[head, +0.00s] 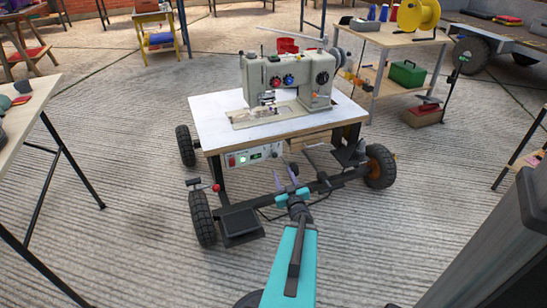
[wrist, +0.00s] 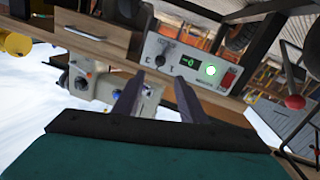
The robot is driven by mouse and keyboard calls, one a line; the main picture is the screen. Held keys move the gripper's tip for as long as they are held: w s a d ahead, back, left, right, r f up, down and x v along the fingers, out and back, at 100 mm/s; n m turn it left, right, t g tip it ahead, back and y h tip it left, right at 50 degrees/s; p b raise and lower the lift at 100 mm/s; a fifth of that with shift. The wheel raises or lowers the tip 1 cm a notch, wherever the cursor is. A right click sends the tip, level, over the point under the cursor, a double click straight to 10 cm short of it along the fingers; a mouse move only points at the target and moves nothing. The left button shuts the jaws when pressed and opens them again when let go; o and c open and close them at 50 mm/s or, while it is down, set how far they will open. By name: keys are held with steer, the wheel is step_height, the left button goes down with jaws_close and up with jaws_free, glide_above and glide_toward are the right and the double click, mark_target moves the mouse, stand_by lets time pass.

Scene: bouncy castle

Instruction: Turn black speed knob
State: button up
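A grey control panel (head: 253,154) is mounted under the front of the white-topped sewing table. My gripper (head: 286,180) is in front of the table, below and right of the panel. Its fingers (wrist: 157,97) are apart and empty.
The table (head: 215,110) stands on a wheeled black frame (head: 325,184) close to my arm. A wooden drawer (head: 310,139) is right of the panel.

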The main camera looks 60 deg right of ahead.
mark_target(275, 156)
steer(key=shift+w+d, duration=0.1)
steer(key=shift+b+x, duration=2.15)
steer(key=shift+x, duration=4.65)
